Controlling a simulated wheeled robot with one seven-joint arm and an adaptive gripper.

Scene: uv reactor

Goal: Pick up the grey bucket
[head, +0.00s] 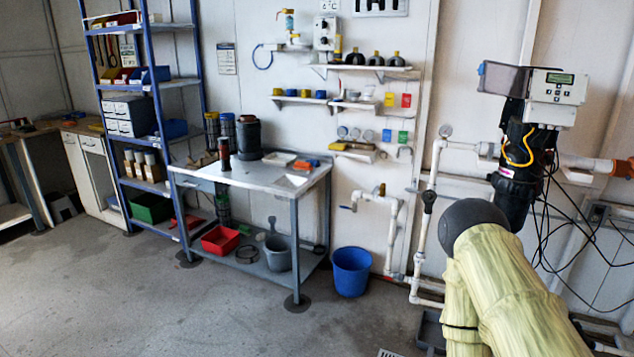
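The grey bucket (279,256) stands upright on the lower shelf of the metal workbench (262,178), under its right half. The bench's front right leg stands just to the right of the bucket. A grey tool with an upright handle (271,226) shows at the bucket's upper left; I cannot tell if it is inside or behind. My arm, in a pale yellow cover, fills the lower right of the head view, far from the bucket. My gripper is not in view.
A blue bucket (351,272) stands on the floor right of the bench. A red bin (220,240) and a dark ring (247,254) lie left of the grey bucket. Pipes (417,230) and a reactor unit stand at right. The floor (150,300) in front is clear.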

